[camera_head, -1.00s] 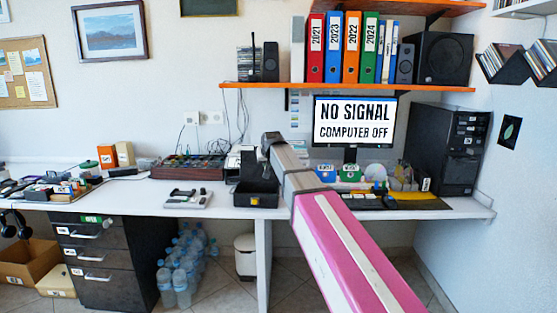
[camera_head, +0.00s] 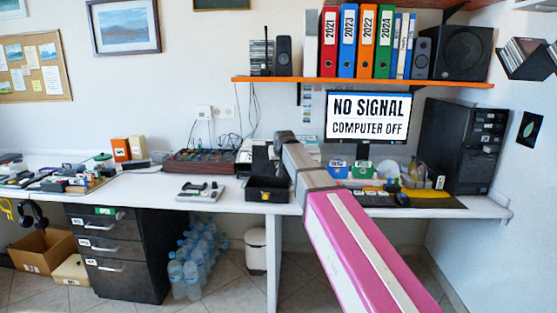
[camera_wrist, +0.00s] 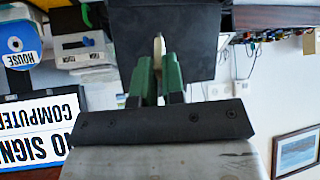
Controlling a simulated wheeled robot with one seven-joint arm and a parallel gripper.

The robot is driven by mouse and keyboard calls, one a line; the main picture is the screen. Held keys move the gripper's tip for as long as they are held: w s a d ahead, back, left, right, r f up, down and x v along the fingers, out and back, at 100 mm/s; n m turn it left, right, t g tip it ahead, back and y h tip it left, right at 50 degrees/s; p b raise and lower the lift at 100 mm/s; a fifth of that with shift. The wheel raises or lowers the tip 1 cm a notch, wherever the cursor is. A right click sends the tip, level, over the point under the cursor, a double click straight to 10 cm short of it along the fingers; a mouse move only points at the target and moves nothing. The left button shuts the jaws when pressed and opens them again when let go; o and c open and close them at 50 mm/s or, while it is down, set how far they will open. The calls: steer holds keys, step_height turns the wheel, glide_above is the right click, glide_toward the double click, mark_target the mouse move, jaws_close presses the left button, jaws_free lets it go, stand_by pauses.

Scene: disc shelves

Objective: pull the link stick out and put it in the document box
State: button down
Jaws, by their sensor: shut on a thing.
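My gripper (camera_wrist: 158,62) has green fingers, shown in the wrist view. It is shut on a thin, pale piece, which I take to be the link stick (camera_wrist: 158,47); only its narrow end shows between the fingertips. In the head view this black box (camera_head: 268,190) stands at the desk's front edge, beside the end of my arm. My fingers are hidden behind the arm there. No box can be read as the document box.
A grey device (camera_head: 200,191) lies left of the black box. The shelf (camera_head: 400,82) hangs above. Bare desk (camera_head: 140,188) shows further left.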

steer(key=shift+f, duration=2.65)
steer(key=c, duration=1.1)
jaws_free()
steer(key=shift+c, duration=0.2)
steer(key=v, duration=1)
steer(key=shift+s+r, duration=0.25)
steer(key=shift+r, duration=0.05)
steer(key=shift+d, duration=0.1)
